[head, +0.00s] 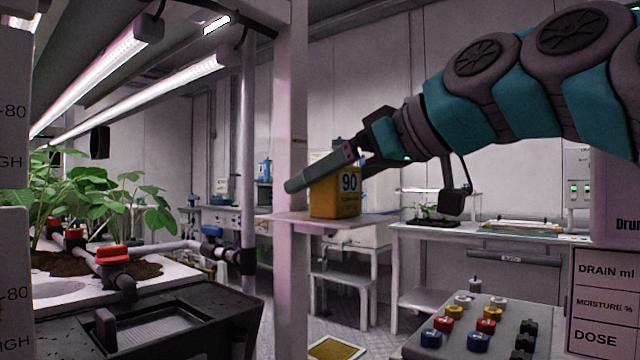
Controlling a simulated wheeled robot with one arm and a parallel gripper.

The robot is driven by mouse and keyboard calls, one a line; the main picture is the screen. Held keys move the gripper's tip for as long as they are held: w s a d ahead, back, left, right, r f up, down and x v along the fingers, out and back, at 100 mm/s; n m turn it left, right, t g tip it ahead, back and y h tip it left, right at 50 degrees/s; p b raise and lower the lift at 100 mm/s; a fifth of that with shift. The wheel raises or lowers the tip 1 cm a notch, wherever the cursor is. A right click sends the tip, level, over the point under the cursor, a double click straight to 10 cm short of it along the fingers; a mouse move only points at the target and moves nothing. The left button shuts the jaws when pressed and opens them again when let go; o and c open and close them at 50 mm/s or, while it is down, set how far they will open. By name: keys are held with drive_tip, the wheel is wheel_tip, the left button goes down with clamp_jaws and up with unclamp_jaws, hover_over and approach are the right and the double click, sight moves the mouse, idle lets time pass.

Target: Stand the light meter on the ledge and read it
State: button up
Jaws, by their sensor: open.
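My gripper (322,172) reaches in from the upper right and is open at the meter's top. One long dark finger with a teal tip crosses in front of the meter's upper edge and extends past its left side. The other finger is partly hidden behind the meter. I cannot tell whether either finger touches it. The number 90 faces me.
Leafy plants (90,195) grow in a white trough at left under light tubes, with a red-handled valve (113,256) in front. The white post (291,120) rises beside the ledge. A grey panel of coloured buttons (475,335) is at lower right. A bench (480,236) stands behind.

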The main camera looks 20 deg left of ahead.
drive_tip(key=p+v, duration=0.1)
drive_tip(key=v, duration=0.9)
drive_tip(key=shift+d, duration=0.3)
drive_tip(key=shift+s, duration=0.15)
